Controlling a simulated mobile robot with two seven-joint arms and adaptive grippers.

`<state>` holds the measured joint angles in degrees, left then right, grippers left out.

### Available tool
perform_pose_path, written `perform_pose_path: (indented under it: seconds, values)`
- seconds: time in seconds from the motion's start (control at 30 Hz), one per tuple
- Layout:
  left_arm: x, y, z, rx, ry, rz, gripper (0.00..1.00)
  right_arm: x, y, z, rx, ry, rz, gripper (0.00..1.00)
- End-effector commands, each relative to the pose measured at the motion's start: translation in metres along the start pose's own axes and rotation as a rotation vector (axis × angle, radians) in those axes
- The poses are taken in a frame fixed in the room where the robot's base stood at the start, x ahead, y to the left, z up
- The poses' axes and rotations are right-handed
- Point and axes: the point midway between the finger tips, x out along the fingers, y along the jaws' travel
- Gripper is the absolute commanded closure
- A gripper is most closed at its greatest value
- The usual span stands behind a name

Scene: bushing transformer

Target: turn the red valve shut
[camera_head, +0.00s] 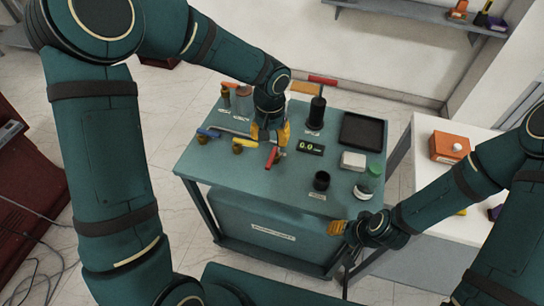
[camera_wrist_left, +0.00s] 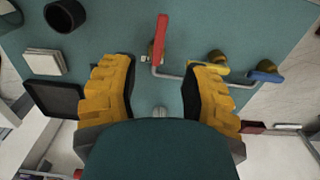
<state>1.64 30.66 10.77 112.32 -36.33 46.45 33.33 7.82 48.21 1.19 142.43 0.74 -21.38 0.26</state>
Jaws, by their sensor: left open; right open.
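The red valve (camera_head: 272,157) stands on the green table, just in front of my left gripper in the head view. In the left wrist view its red handle (camera_wrist_left: 161,38) points up the picture from a brass body, with a grey pipe beside it. My left gripper (camera_head: 270,132) is open above the table; its yellow fingers (camera_wrist_left: 164,70) spread to either side of the valve's base end, with no visible contact. My right gripper (camera_head: 340,228) is at the table's front right edge, away from the valve. It is open and nothing shows in it.
A yellow valve (camera_head: 240,145) and a blue valve (camera_head: 207,135) stand left of the red one. A display (camera_head: 310,148), black cup (camera_head: 321,181), white block (camera_head: 353,161), green-topped jar (camera_head: 369,180) and black tray (camera_head: 362,130) occupy the table's right side.

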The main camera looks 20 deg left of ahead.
Motion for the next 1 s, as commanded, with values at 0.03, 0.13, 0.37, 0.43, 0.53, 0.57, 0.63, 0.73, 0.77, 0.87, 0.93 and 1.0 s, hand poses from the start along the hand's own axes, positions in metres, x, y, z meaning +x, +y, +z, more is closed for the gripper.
perform_pose_path:
  seconds: [0.03,0.13,0.37,0.43,0.53,0.57,0.63,0.73,0.77,0.87,0.93,1.0]
  values:
    - [0.013,0.000,0.001,0.001,-0.007,0.000,0.54,0.002,0.001,0.000,0.000,0.000,0.000,0.53]
    - [0.033,0.000,0.002,0.000,-0.007,0.000,0.54,0.004,0.001,0.000,0.000,0.000,0.001,0.53]
    - [0.075,0.000,0.001,0.001,-0.005,0.001,0.54,0.008,0.003,0.001,0.000,0.000,0.002,0.53]
    - [0.084,0.000,0.001,0.001,-0.004,0.001,0.54,0.009,0.003,0.001,0.000,0.000,0.002,0.53]
    - [0.095,0.000,0.001,0.000,-0.003,0.002,0.54,0.010,0.003,0.001,0.000,0.000,0.002,0.53]
    - [0.097,0.000,0.001,0.000,-0.003,0.001,0.54,0.010,0.003,0.001,0.000,0.000,0.002,0.53]
    - [0.100,0.000,0.001,0.001,-0.002,0.001,0.54,0.010,0.003,0.001,-0.001,0.000,0.002,0.53]
    - [0.103,0.000,0.001,0.000,-0.002,0.001,0.54,0.011,0.003,0.001,-0.001,0.000,0.002,0.53]
    - [0.103,0.000,0.001,0.000,-0.002,0.002,0.54,0.011,0.003,0.001,-0.001,0.000,0.002,0.53]
    - [0.103,0.000,0.001,0.000,-0.001,0.002,0.54,0.010,0.003,0.001,-0.001,0.000,0.002,0.53]
    - [0.103,0.000,0.001,0.000,-0.001,0.002,0.54,0.010,0.003,0.001,-0.001,0.000,0.002,0.53]
    - [0.103,0.000,0.001,0.000,-0.001,0.002,0.58,0.010,0.003,0.001,-0.001,0.000,0.002,0.53]
